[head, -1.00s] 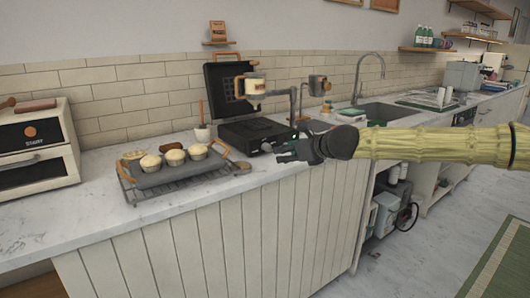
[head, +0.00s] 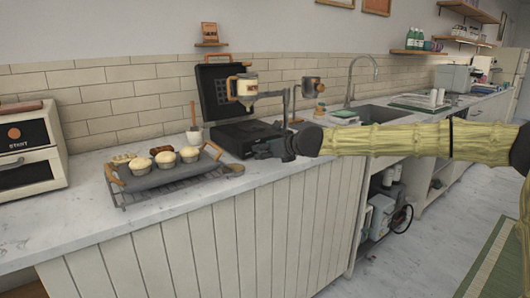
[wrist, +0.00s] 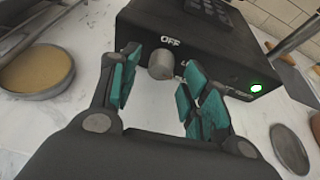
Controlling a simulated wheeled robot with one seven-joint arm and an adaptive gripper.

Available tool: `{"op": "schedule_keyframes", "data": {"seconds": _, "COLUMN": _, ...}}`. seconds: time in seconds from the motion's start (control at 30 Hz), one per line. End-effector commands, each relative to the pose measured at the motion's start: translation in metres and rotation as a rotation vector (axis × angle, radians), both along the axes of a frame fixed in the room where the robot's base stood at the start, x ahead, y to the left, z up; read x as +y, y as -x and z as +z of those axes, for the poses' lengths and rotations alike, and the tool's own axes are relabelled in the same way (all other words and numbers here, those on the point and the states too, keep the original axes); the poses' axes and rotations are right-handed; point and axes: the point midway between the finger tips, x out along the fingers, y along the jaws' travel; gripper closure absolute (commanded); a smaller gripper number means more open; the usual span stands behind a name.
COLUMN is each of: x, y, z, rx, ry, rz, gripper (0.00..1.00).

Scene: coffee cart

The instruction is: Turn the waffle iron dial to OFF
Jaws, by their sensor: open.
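The waffle iron (head: 240,137) stands open on the counter, its black lid raised, in the head view. In the wrist view its dark front face (wrist: 205,50) carries a grey round dial (wrist: 161,64) below the white word OFF. A lit green lamp (wrist: 256,88) is at the right of this face. My gripper (wrist: 155,88) is open, its teal pads on either side of the dial and slightly nearer the camera. Contact with the dial cannot be told. In the head view my gripper (head: 268,148) is in front of the iron and hides the dial.
A stand with a batter dispenser (head: 246,90) rises beside the iron. A toaster oven (head: 30,150) is far left and a sink (head: 375,114) is right.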

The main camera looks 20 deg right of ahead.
Motion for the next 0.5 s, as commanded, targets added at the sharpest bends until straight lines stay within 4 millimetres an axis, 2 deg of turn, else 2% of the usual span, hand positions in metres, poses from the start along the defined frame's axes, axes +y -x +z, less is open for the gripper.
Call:
{"op": "schedule_keyframes", "data": {"seconds": 0.4, "x": 0.0021, "y": -0.0059, "z": -0.0022, "rx": -0.001, "ry": 0.000, "rz": -0.001, "gripper": 0.53}}
{"op": "schedule_keyframes", "data": {"seconds": 0.5, "x": 0.0020, "y": -0.0059, "z": -0.0022, "rx": -0.001, "ry": 0.000, "rz": -0.001, "gripper": 0.70}}
